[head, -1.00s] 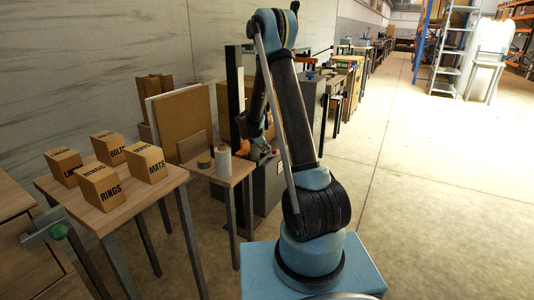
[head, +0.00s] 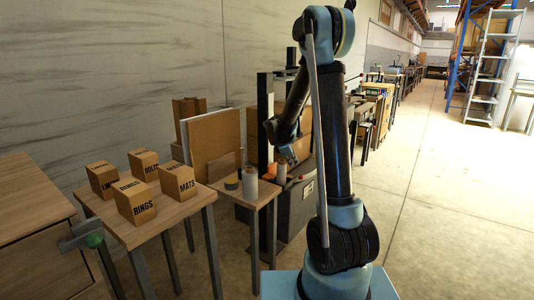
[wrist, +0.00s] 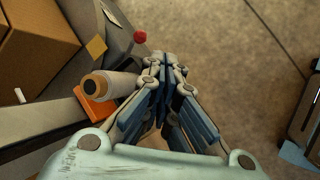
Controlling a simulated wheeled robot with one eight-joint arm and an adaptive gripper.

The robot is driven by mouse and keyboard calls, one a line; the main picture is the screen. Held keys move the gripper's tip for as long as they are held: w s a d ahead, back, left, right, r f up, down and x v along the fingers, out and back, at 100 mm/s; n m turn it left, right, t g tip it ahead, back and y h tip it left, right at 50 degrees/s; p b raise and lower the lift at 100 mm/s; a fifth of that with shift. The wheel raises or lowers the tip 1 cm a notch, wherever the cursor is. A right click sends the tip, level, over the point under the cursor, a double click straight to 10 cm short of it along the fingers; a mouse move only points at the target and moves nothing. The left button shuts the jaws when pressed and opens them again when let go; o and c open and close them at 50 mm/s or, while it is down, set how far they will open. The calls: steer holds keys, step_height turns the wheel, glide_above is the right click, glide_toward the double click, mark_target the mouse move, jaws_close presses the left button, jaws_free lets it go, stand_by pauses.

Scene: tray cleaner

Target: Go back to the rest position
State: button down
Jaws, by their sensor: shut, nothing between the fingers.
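In the wrist view my gripper (wrist: 166,66) is shut, its fingertips together with nothing between them. It is above the floor, and a thread-like spool (wrist: 112,86) lies in view to the left of the fingers, apart from them. In the head view my arm stands raised and bent at the top, its wrist hanging down beside the small table. The fingertips are hard to make out there.
A small table (head: 262,198) holds a white spool (head: 250,183) and a tape roll (head: 231,184). A nearer table (head: 165,229) carries several labelled cardboard boxes, including the rings box (head: 135,203). A wooden cabinet (head: 40,240) stands at left. The floor (head: 440,220) at right is clear.

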steer(key=s+d+r+m+g+y, duration=0.1)
steer(key=s+d+r+m, duration=0.15)
steer(key=s, duration=0.55)
steer(key=s+d+r+m, duration=0.1)
steer(key=s+r+m, duration=0.2)
steer(key=s, duration=0.4)
steer(key=s+d+r+m+g+y, duration=0.1)
steer(key=s+d+r+m, duration=0.15)
steer(key=s, duration=0.55)
steer(key=s+f+m+y, duration=0.1)
steer(key=s+f+m, duration=0.2)
steer(key=s, duration=0.8)
steer(key=s+a+f+m+y, duration=0.1)
steer(key=s+f+m, duration=0.2)
steer(key=s+m, duration=0.3)
steer(key=s, duration=0.5)
steer(key=shift+s+a+f+m+y, duration=0.15)
steer(key=shift+a+m+y, duration=0.15)
steer(key=shift+m+y, duration=0.1)
